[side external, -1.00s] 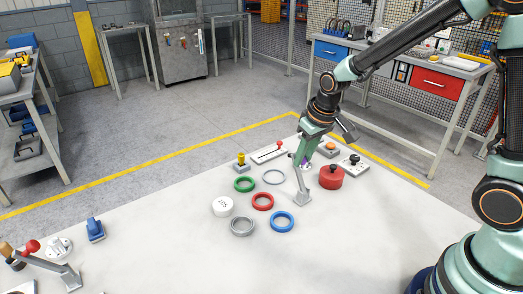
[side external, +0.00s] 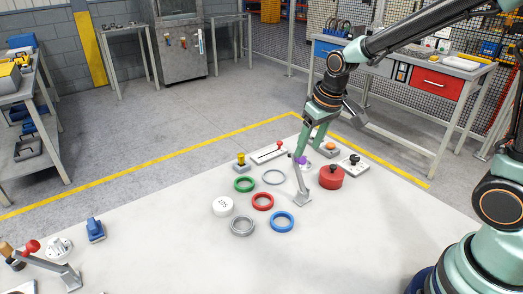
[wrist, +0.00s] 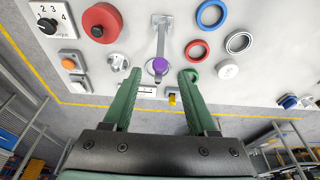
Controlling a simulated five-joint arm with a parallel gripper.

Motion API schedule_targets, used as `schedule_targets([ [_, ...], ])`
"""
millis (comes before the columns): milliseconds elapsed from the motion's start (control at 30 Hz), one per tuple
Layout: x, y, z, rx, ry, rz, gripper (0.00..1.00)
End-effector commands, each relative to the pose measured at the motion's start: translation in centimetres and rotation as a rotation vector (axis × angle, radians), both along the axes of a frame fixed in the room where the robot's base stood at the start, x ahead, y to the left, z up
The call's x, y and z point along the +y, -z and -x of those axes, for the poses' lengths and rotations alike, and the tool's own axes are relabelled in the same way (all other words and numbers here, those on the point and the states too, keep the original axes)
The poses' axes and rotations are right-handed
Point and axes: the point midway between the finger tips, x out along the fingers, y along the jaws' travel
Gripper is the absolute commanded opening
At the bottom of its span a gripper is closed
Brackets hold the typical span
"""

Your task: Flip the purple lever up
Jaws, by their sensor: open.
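The purple lever is a grey bar with a purple knob (side external: 301,160), hinged on a grey base plate (side external: 304,200). In the side view the bar stands steeply, leaning slightly back from its base. In the wrist view the purple knob (wrist: 159,65) shows near the middle, with the base plate (wrist: 162,19) above it. My gripper (side external: 304,152) is at the knob end of the lever. Its open fingers (wrist: 160,73) appear on either side of the knob in the wrist view, with gaps on both sides. I cannot tell whether the knob sits at fingertip depth.
Blue (side external: 282,222), red (side external: 263,201) and green (side external: 244,184) rings lie left and in front. An orange button (side external: 331,147) and a dial (side external: 353,161) sit behind right. The table's front middle is clear.

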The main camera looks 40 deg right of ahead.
Motion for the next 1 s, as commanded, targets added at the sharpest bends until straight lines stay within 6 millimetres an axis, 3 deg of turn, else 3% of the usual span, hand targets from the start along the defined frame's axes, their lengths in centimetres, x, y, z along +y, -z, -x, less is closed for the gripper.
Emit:
schedule_targets([
  [200, 0.0, -4.5, 1.1, -0.007, 0.0, 0.0, 0.58],
  [400, 0.0, -6.9, 1.9, -0.004, 0.0, 0.0, 0.58],
  [1000, 0.0, -8.2, 3.0, -0.02, 0.0, 0.0, 0.58],
])
